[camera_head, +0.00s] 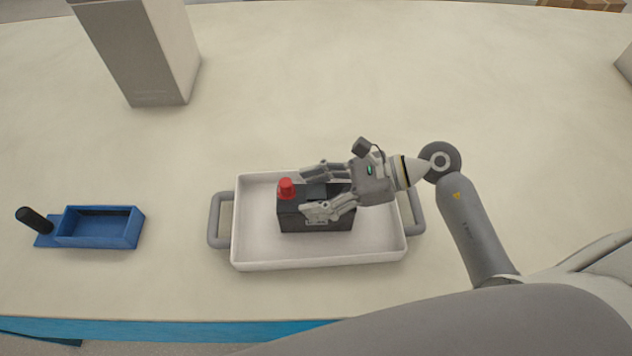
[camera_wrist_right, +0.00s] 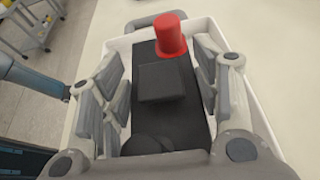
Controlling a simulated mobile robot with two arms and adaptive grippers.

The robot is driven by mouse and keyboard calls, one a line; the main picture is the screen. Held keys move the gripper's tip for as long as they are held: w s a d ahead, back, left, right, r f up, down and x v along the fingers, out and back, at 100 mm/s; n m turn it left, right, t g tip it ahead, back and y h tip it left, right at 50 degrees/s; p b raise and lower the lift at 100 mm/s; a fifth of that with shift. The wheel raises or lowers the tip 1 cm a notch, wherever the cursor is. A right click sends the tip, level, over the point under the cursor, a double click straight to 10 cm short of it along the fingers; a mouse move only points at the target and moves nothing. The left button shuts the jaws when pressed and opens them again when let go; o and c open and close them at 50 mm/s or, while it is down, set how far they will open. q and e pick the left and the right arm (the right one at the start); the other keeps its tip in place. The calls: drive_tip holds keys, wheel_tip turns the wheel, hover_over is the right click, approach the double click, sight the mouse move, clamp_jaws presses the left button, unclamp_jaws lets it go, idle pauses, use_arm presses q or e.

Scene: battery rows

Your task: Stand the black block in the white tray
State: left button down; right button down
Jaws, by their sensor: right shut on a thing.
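The black block (camera_head: 316,219) has a red cap at its left end and is in the white tray (camera_head: 260,255), within its walls. It looks upright, with the red cap on top. Whether its base touches the tray floor I cannot tell for sure. My right gripper (camera_head: 322,189) reaches in from the right and is shut on the block, one finger on each long side. In the right wrist view the black block (camera_wrist_right: 190,112) lies between the fingers, with the tray wall (camera_wrist_right: 262,110) around it. My left gripper is not in view.
A blue tray (camera_head: 100,241) with a black handle (camera_head: 35,220) sits to the left. A tall grey box (camera_head: 150,60) stands at the back left. The white tray has grey handles on both sides. The table behind the tray is clear.

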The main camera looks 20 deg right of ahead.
drive_tip(key=shift+r, duration=0.2)
drive_tip(key=shift+f, duration=0.15)
drive_tip(key=shift+c, duration=2.4)
unclamp_jaws()
drive_tip(key=shift+f, duration=0.1)
drive_tip(key=shift+d, duration=0.1)
drive_tip(key=b+v, duration=0.2)
drive_tip(key=v, duration=1)
drive_tip(key=shift+b, duration=0.4)
